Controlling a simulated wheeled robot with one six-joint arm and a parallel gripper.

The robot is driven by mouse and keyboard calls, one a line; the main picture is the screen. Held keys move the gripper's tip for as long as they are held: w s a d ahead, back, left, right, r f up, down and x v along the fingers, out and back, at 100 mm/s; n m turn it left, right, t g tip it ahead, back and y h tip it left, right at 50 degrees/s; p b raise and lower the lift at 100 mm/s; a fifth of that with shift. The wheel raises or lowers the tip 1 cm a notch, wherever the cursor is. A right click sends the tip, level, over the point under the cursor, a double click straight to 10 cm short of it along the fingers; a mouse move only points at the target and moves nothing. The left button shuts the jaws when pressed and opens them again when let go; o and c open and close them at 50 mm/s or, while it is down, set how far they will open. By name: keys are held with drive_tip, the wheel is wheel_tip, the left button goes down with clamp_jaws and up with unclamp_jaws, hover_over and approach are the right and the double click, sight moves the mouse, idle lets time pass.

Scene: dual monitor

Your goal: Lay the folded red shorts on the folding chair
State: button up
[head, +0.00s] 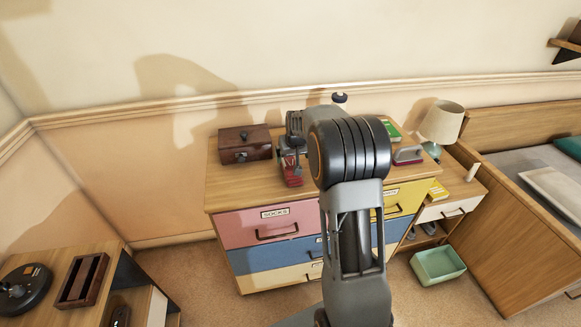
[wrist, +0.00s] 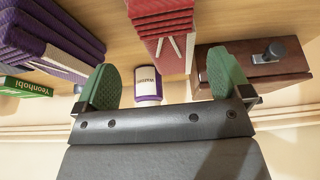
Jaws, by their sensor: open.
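The folded red shorts (head: 291,172) lie on the wooden dresser top (head: 235,181), right of the dark wooden box. In the wrist view they show as a layered red stack (wrist: 163,25) with pale drawstrings. My gripper (head: 291,150) is just above and beside them in the head view. In the wrist view my gripper (wrist: 164,62) is open, its green pads wide apart with nothing held between them. The red stack lies beyond the fingertips. I see no folding chair in either view.
A dark wooden box (wrist: 258,65), a purple-labelled jar (wrist: 148,85), purple folded cloth (wrist: 45,40) and a green box (wrist: 24,88) crowd the dresser top. A lamp (head: 441,122) stands at right. A green bin (head: 438,265) sits on the floor.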

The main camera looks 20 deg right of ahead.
sight(291, 160)
drive_tip(key=shift+p+x, duration=0.3)
drive_tip(key=shift+x, duration=2.5)
drive_tip(key=shift+a+f, duration=0.1)
drive_tip(key=shift+f, duration=0.15)
drive_tip(key=shift+c, duration=0.3)
drive_tip(key=c, duration=1.1)
